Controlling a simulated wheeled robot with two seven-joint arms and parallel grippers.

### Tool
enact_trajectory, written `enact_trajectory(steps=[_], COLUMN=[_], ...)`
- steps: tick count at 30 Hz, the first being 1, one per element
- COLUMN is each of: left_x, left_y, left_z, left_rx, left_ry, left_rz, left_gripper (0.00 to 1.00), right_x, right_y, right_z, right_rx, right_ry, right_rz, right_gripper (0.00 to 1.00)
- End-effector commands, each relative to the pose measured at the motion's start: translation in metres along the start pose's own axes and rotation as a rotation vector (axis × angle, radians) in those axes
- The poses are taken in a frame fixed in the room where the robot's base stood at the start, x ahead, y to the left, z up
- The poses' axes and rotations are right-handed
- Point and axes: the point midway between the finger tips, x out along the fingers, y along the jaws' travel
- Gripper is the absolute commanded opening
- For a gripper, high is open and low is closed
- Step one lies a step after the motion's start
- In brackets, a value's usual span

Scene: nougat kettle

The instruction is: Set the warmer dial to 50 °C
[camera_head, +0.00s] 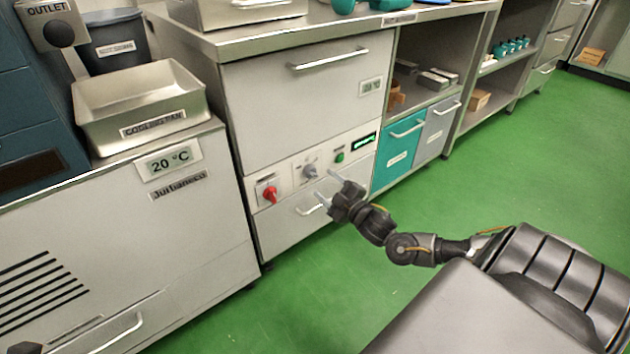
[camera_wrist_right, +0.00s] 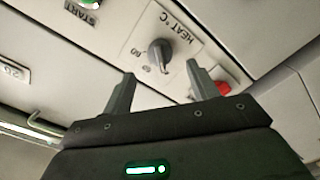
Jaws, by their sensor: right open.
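The warmer dial (camera_head: 310,171) is a grey knob on a pale plate on the warmer's front panel. In the right wrist view the dial (camera_wrist_right: 158,52) sits under a "HEAT °C" label, with small numerals beside it that are hard to read. My right gripper (camera_head: 327,185) is in front of the panel, just below and right of the dial in the head view. In the right wrist view its fingers (camera_wrist_right: 160,80) are spread and empty, with the dial beyond the gap between their tips and apparently not touched. My left gripper does not show.
A red knob (camera_head: 269,193) is left of the dial and a green start button (camera_head: 340,157) right of it, beside a lit display (camera_head: 363,142). A drawer handle (camera_head: 312,208) lies below. A cooling pan (camera_head: 150,112) stands on the left unit. Green floor is clear.

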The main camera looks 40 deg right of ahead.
Motion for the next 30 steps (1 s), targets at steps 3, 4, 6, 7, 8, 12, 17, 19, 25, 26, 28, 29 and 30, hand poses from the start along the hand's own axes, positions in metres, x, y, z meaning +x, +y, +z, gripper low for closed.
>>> enact_trajectory(steps=[3, 4, 6, 7, 8, 12, 17, 19, 25, 26, 28, 29, 30], left_x=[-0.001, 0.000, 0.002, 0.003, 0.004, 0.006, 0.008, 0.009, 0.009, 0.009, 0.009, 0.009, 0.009], left_y=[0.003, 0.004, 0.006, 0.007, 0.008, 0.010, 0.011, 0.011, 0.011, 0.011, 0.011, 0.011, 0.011], left_z=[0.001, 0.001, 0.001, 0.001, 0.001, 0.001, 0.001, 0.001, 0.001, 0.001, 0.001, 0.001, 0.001], left_rx=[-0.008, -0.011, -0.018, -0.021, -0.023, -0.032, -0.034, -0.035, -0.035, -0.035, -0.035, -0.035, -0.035], left_ry=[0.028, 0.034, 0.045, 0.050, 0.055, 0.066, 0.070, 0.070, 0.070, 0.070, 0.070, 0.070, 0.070], left_rz=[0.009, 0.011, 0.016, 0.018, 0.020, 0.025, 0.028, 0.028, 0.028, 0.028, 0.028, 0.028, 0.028], left_gripper=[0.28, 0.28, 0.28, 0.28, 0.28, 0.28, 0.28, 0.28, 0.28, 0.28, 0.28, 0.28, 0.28], right_x=[0.024, 0.029, 0.039, 0.043, 0.046, 0.057, 0.060, 0.060, 0.060, 0.060, 0.060, 0.060, 0.060], right_y=[-0.002, -0.002, -0.002, -0.002, -0.002, -0.001, 0.000, 0.000, 0.000, 0.000, 0.000, 0.000, 0.000], right_z=[0.002, 0.002, 0.002, 0.002, 0.002, 0.001, 0.001, 0.000, 0.000, 0.000, 0.000, 0.000, 0.000], right_rx=[-0.001, -0.001, 0.000, 0.000, 0.000, -0.001, 0.000, 0.000, 0.000, 0.000, 0.000, 0.000, 0.000], right_ry=[0.002, 0.002, 0.000, 0.000, 0.000, 0.000, -0.001, -0.001, -0.001, -0.001, -0.001, -0.001, -0.001], right_rz=[0.004, 0.003, 0.003, 0.002, 0.002, 0.000, -0.001, -0.001, -0.001, -0.001, -0.001, -0.001, -0.001], right_gripper=[0.59, 0.59, 0.59, 0.59, 0.59, 0.59, 0.59, 0.59, 0.47, 0.43, 0.34, 0.30, 0.25])
